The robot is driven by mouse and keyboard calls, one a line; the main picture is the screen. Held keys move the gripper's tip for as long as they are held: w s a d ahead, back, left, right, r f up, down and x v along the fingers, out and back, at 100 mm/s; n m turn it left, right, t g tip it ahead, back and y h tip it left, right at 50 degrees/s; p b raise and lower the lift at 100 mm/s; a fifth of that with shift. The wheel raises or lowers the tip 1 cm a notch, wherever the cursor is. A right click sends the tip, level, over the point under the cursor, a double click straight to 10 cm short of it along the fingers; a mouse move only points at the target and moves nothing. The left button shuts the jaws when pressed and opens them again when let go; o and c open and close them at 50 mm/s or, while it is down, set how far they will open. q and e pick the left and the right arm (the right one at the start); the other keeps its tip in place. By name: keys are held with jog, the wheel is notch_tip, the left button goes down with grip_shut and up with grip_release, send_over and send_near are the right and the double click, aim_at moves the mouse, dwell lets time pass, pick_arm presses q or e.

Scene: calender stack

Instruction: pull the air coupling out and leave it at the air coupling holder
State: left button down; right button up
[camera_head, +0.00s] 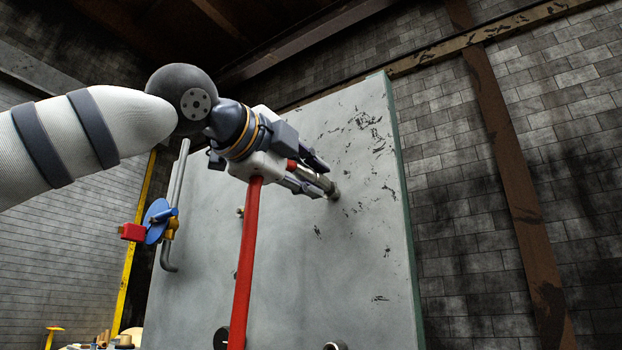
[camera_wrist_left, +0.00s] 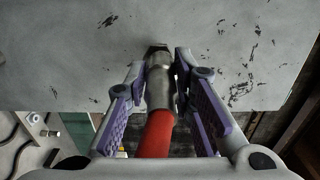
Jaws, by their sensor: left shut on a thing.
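The air coupling (camera_head: 331,187) is a grey metal cylinder with a red hose (camera_head: 245,260) behind it. My left gripper (camera_head: 322,178) is shut on it in front of the grey panel. In the left wrist view, the coupling (camera_wrist_left: 160,85) lies between the two purple-padded fingers of the gripper (camera_wrist_left: 160,70), with red hose (camera_wrist_left: 156,135) at its near end. A dark fitting (camera_wrist_left: 158,48) shows at its far end, by the panel. I cannot tell whether the two are joined. No holder can be made out for certain. My right gripper is not in view.
The upright grey panel (camera_head: 370,250) fills the middle. A bent pipe (camera_head: 174,205) with a blue disc (camera_head: 157,220) and red handle (camera_head: 132,232) stands at left. Dark round fittings (camera_head: 222,338) (camera_head: 335,346) show low down. The hose hangs down in front of the panel.

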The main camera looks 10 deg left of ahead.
aim_at(292, 168)
pick_arm(q)
jog(key=shift+v, duration=1.85)
